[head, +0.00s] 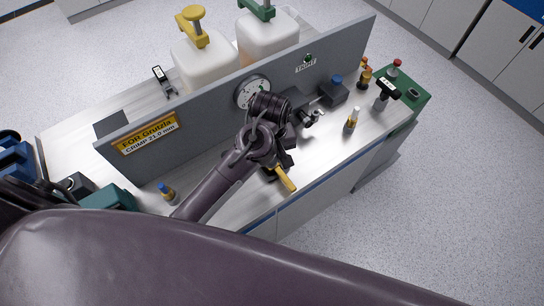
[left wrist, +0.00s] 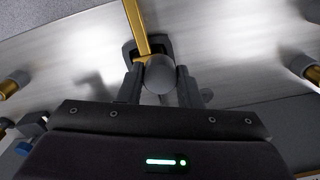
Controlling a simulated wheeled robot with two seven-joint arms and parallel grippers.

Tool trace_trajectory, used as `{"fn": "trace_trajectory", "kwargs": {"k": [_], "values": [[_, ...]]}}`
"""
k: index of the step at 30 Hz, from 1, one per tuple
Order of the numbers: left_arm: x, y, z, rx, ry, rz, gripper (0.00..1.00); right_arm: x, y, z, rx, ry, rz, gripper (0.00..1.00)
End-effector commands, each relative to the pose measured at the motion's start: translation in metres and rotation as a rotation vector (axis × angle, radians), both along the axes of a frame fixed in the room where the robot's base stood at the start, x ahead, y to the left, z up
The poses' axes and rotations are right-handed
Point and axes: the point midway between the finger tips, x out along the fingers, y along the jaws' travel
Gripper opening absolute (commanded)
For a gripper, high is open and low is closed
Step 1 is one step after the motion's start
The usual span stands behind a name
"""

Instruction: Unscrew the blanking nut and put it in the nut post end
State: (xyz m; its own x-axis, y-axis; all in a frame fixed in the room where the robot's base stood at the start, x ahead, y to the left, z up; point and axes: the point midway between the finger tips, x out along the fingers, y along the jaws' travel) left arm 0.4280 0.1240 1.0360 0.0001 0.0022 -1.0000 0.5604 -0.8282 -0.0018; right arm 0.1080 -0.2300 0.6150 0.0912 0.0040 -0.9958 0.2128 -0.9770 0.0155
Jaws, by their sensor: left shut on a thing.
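My left gripper (head: 278,165) is low in front of the grey upright panel, above the metal bench top. In the left wrist view its fingers (left wrist: 158,88) are shut on a grey round-ended piece (left wrist: 160,72). A flat brass-coloured bar (left wrist: 137,28) runs away just beyond that piece, and a yellow bar (head: 286,179) shows beside the gripper in the head view. I cannot tell for sure whether the grey piece is the blanking nut. My own wrist hides much of the grip in the head view. I cannot make out the nut post end. My right gripper is not in view.
The grey panel (head: 213,108) carries a round gauge (head: 253,92) and a yellow label (head: 147,132). A green tray (head: 411,100) is at the right end. Pump bottles stand behind the panel.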

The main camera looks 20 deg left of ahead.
Motion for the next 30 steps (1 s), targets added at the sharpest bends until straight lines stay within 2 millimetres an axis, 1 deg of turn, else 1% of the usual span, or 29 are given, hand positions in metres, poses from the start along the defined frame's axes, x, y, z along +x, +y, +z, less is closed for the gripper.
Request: {"fn": "trace_trajectory", "kwargs": {"k": [30], "values": [[-0.050, -0.014, 0.000, -0.001, 0.001, 0.000, 0.00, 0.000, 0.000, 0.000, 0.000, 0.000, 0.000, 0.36]]}}
